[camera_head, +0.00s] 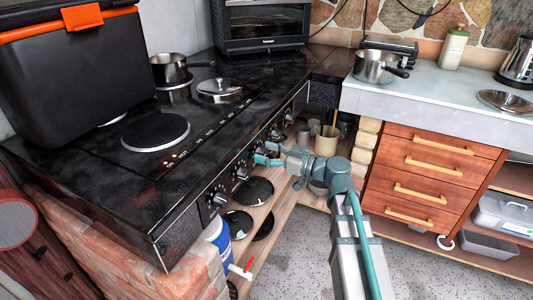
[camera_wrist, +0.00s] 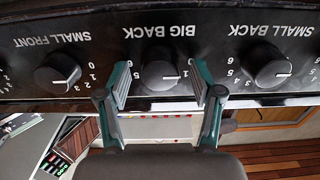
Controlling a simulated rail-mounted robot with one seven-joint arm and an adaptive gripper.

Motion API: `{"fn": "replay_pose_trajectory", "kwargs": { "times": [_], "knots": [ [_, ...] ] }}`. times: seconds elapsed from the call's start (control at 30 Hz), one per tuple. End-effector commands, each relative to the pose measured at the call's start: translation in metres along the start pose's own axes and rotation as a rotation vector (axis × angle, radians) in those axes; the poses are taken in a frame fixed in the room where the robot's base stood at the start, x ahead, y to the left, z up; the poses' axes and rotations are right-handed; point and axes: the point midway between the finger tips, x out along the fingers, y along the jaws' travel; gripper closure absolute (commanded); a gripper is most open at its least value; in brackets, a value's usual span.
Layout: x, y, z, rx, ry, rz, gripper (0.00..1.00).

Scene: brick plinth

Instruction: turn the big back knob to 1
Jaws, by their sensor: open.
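The big back knob (camera_wrist: 161,72) is black and round, in the middle of the wrist view, with its "BIG BACK" label upside down above it. Its white mark points to the right, at or close to a digit that looks like 1. My gripper (camera_wrist: 160,86) is open, one teal finger on each side of this knob. I see gaps between the fingers and the knob. In the head view my gripper (camera_head: 264,160) is at the stove's front panel and hides part of the knob row.
The small front knob (camera_wrist: 58,73) is to the left and the small back knob (camera_wrist: 266,67) to the right in the wrist view. The stove top (camera_head: 100,185) bears a pot (camera_head: 170,68) and a lid (camera_head: 219,88). A wooden shelf (camera_head: 262,222) lies below the panel.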

Motion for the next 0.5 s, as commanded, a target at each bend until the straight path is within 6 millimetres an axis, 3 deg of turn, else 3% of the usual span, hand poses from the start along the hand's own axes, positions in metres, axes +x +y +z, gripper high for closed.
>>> {"fn": "replay_pose_trajectory", "kwargs": {
  "times": [0.23, 0.5],
  "knots": [
    [0.0004, -0.0001, 0.0, 0.0, 0.0, 0.0, 0.36],
    [0.0003, -0.0001, 0.0, 0.0, 0.0, 0.0, 0.81]
  ]
}}
